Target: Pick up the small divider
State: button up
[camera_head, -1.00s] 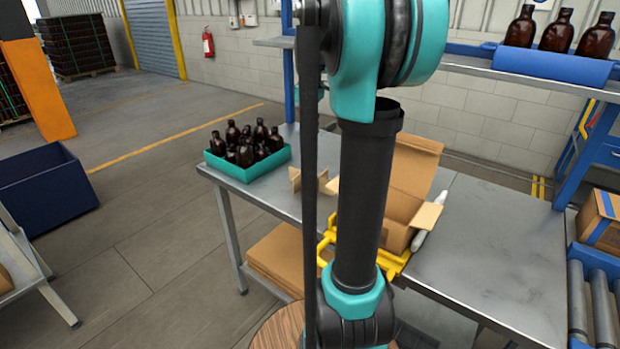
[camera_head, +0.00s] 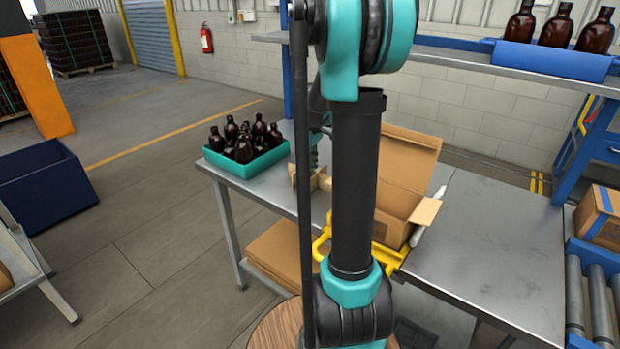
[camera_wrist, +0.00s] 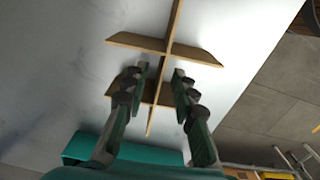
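The small divider (camera_wrist: 190,53) is light brown cardboard, with a long panel crossed by shorter panels. In the wrist view it stands on the pale table top. My gripper (camera_wrist: 161,72) is open, with one finger on each side of the long panel and gaps showing. Whether the fingers are level with it or above it is hard to tell. In the head view the divider (camera_head: 322,181) is partly hidden by my arm, and my gripper (camera_head: 313,155) shows at its back edge.
A teal crate (camera_head: 274,157) of amber bottles stands left of the divider on the metal table (camera_head: 480,245). An open cardboard box (camera_head: 408,165) stands to the right, with a yellow frame (camera_head: 392,257) at its front. Three bottles (camera_head: 556,27) stand on a shelf above.

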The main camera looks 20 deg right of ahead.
jog(key=shift+f, duration=0.95)
grip_shut()
jog(key=shift+r, duration=0.1)
